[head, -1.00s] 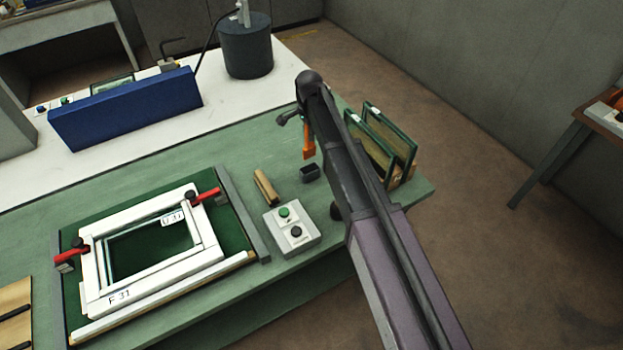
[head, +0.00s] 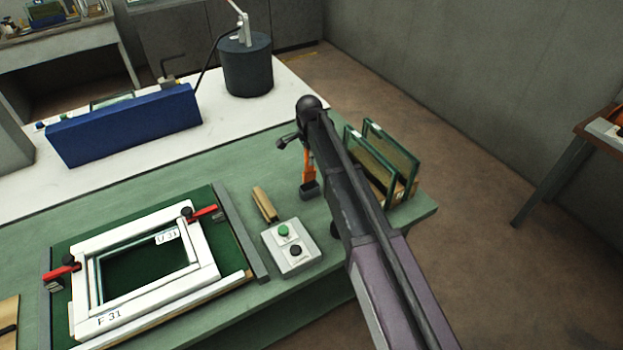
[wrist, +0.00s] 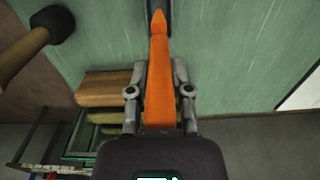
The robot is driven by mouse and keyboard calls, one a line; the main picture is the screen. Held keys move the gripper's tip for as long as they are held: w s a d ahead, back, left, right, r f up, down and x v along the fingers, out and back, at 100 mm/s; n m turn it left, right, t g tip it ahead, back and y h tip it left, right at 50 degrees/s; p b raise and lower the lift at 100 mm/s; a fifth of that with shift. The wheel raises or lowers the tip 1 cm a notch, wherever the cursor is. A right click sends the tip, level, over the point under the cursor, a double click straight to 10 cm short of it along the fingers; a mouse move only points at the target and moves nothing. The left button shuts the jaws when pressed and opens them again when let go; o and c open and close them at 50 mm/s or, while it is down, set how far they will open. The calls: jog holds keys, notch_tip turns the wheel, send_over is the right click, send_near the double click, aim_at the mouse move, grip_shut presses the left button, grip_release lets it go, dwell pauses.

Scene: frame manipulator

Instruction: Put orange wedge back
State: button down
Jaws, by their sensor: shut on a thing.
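The orange wedge (wrist: 159,85) is held in my gripper (wrist: 159,72), which is shut on it with one finger on each side. In the wrist view its pointed end reaches away from the fingers toward a dark holder. In the head view the wedge (head: 308,163) hangs down, with its lower end at the small dark holder (head: 309,190) on the green bench. I cannot tell whether the tip is inside the holder or just above it.
A rack with glass panes (head: 390,152) stands right of my arm. A button box (head: 291,247) and a wooden piece (head: 264,204) lie left of the holder. A white frame (head: 92,325) with red clamps is further left. A dark-headed mallet (wrist: 52,22) lies nearby.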

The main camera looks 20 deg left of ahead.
aim_at(309, 172)
jog(key=shift+f+b, duration=1.15)
jog(key=shift+f, duration=0.45)
jog(key=shift+f+b, duration=1.85)
jog(key=shift+b, duration=0.05)
jog(key=shift+f, duration=0.15)
jog(key=c, duration=0.5)
grip_release()
jog(key=shift+c, duration=0.2)
jog(key=shift+r, duration=0.25)
notch_tip(309, 172, up, 12)
jog(key=p, duration=1.2)
